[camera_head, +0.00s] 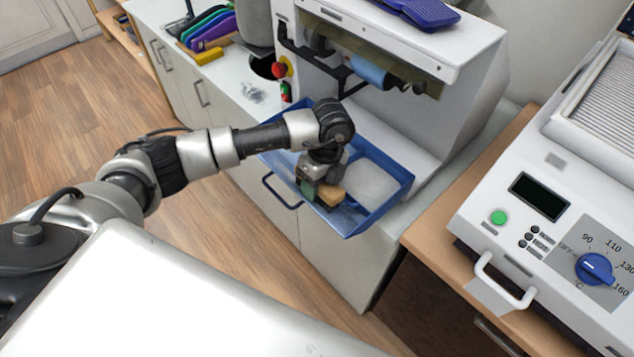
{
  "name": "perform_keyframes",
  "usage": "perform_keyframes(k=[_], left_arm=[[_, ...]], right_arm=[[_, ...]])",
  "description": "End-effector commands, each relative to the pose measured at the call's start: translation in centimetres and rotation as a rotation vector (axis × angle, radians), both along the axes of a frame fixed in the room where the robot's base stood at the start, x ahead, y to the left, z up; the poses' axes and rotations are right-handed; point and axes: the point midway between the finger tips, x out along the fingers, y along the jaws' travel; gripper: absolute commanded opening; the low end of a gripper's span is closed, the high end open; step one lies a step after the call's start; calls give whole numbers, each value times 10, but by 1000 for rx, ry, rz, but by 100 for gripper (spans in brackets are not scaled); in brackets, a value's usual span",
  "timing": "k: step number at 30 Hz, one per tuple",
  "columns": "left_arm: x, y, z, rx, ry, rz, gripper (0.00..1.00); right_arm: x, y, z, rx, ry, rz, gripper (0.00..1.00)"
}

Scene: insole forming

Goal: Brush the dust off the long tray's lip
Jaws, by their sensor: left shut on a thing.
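The long blue tray (391,208) juts out below the grinding machine, with a dark handle (281,196) on its front. Pale grey-white dust (372,184) lies in its right part. My left arm reaches in from the left, and my left gripper (321,182) points down over the tray's front part. It is shut on a tan block (331,196), which looks like the brush. The gripper hides much of this block, and I cannot tell whether it touches the tray. Any dust on the front lip is too small to make out. My right gripper is out of view.
The white grinding machine (465,60) stands behind the tray, with a blue roller and a red button (279,70). A grey dust patch (254,93) lies on the counter near coloured insoles (208,30). A white heating machine (480,240) stands at right. Open floor lies left.

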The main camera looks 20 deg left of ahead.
Motion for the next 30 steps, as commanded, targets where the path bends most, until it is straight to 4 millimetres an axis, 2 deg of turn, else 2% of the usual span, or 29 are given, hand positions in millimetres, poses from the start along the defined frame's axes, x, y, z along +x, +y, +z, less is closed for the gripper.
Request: perform_keyframes(k=[22, 30], left_arm=[[19, 43, 0, 2, -3, 4, 8], [22, 52, 0, 3, -3, 4, 8]], right_arm=[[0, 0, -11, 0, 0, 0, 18], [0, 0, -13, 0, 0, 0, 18]])
